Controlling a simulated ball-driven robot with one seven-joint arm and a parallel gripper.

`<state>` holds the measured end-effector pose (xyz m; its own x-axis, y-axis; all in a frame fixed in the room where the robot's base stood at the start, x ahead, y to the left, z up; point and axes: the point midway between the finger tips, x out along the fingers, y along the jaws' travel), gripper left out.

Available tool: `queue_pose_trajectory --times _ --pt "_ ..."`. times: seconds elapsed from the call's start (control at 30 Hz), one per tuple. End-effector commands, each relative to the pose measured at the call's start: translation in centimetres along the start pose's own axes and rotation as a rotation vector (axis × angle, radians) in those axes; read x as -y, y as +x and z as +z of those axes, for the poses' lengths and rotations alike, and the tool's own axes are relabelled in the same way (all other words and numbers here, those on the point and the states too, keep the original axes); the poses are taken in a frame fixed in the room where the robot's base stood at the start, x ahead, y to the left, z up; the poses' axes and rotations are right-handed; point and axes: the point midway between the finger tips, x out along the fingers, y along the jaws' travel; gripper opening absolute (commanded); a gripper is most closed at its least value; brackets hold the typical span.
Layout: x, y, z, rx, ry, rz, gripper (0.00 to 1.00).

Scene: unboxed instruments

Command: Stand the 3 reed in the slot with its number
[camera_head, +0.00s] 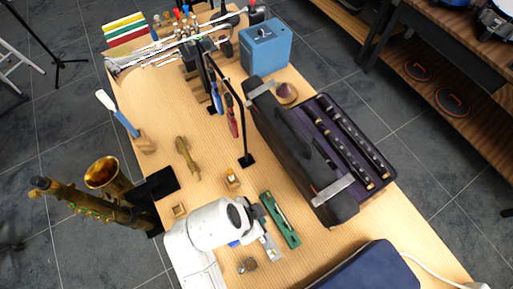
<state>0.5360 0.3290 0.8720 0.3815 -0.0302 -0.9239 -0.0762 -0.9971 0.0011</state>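My gripper (271,247) is at the lower middle of the table, at the end of my white arm. It is beside the lower left edge of a green narrow case or tray (287,232) that lies slanted on the wood. I cannot tell whether the two touch. The gripper's fingers are small and partly covered by my arm, so their opening does not show clearly. No reed, slot or number is legible at this size. A pale strip lies along the green tray, too small to identify.
A round brown knob (248,265) is just below my gripper. A black open instrument case (333,190) lies to the right. A blue case (372,270) fills the lower right.

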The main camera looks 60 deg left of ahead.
Motion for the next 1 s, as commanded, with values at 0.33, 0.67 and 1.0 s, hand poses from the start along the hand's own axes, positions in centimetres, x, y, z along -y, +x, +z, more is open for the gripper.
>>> queue_pose_trajectory --times 0.33,0.67,1.0 --pt "-0.02 0.0 0.01 0.0 0.0 0.0 0.0" --pt "-0.03 0.13 0.05 0.0 0.0 0.001 0.0" --pt "0.01 0.7 0.29 0.0 0.0 0.0 0.0"
